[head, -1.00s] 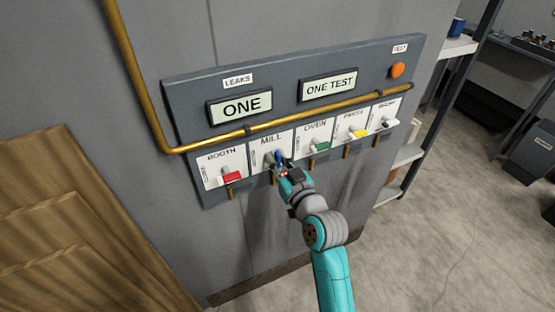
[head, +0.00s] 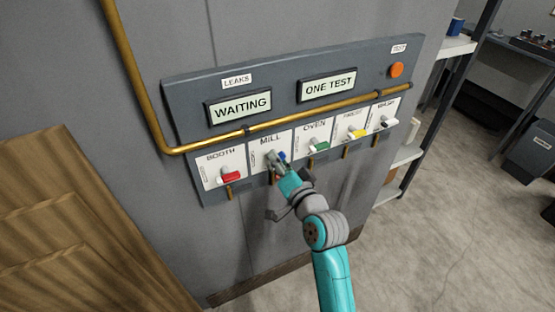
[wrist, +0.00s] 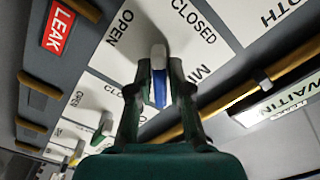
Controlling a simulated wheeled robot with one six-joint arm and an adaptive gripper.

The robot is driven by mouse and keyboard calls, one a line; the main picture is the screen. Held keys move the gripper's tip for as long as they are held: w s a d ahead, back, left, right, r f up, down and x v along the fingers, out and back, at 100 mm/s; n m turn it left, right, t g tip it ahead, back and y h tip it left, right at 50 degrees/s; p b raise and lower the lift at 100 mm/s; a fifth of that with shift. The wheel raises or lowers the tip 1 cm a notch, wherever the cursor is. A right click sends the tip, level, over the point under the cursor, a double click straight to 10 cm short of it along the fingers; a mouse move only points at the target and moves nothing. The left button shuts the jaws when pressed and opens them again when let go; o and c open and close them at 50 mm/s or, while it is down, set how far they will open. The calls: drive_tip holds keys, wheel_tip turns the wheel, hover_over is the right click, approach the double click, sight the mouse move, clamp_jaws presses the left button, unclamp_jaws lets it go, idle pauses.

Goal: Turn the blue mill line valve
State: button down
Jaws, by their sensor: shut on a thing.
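The blue mill line valve handle (head: 283,156) sits on the white MILL plate (head: 268,142), mostly hidden by my gripper in the head view. In the wrist view the blue and white handle (wrist: 158,85) stands between my two fingers. The plate there (wrist: 158,20) reads OPEN on the left and CLOSED on the right. My gripper (wrist: 158,95) is shut on the handle. In the head view my gripper (head: 277,160) is up against the plate. I cannot tell exactly which mark the handle points to.
The red booth valve (head: 231,176) is left of the mill valve, and the green oven valve (head: 320,146) is right. A display (head: 240,107) reads WAITING; another (head: 328,86) reads ONE TEST. A brass pipe (head: 290,119) runs above. A red LEAK sign (wrist: 58,30) shows in the wrist view.

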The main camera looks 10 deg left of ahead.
drive_tip(key=m, duration=0.4)
drive_tip(key=shift+f+m, duration=0.1)
drive_tip(key=shift+m, duration=0.2)
drive_tip(key=shift+f+m, duration=0.1)
drive_tip(key=shift+m, duration=1.8)
drive_tip(key=c, duration=1.2)
unclamp_jaws()
drive_tip(key=shift+d, duration=0.1)
drive_tip(key=v, duration=1.2)
